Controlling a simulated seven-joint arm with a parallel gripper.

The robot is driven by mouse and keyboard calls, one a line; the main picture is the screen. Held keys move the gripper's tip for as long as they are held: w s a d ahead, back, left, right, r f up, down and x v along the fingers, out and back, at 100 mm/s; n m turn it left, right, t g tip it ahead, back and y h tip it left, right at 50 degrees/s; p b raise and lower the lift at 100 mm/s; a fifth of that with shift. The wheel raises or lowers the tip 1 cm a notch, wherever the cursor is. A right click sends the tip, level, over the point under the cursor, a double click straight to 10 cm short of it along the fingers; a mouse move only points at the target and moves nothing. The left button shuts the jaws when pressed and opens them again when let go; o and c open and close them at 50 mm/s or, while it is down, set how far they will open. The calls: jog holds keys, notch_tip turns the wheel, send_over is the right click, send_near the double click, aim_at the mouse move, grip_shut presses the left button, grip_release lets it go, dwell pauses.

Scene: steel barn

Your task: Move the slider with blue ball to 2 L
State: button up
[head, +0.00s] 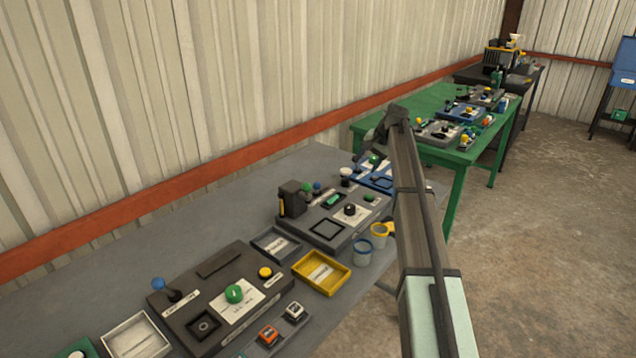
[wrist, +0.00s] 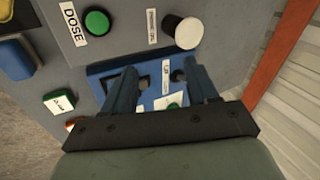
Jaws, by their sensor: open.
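Another blue ball (head: 158,284) sits on a short stem on the near black panel (head: 188,316). I cannot tell which one is the slider, and no 2 L mark is readable. My gripper (wrist: 160,74) is open and empty in the wrist view. Its fingers are over a blue panel (wrist: 104,69) with a small black knob (wrist: 178,75) between them. In the head view it is over the far end of the grey table, beyond both blue balls.
The grey table (head: 212,214) also holds a yellow tray (head: 322,287), a white tray (head: 137,340) and small cups at the front edge. A green table (head: 425,104) with more panels stands behind. The corrugated wall (head: 120,110) runs along the back.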

aim_at(318, 182)
jog(key=s+a+r+g+h, duration=0.1)
jog(key=a+r, duration=0.3)
jog(key=a, duration=0.4)
jog(key=s+a+r+g, duration=0.2)
jog(key=a+r, duration=0.1)
jog(key=a, duration=0.4)
jog(key=x, duration=1.3)
jog(key=shift+w+f, duration=0.3)
jog(key=shift+f, duration=0.05)
grip_shut()
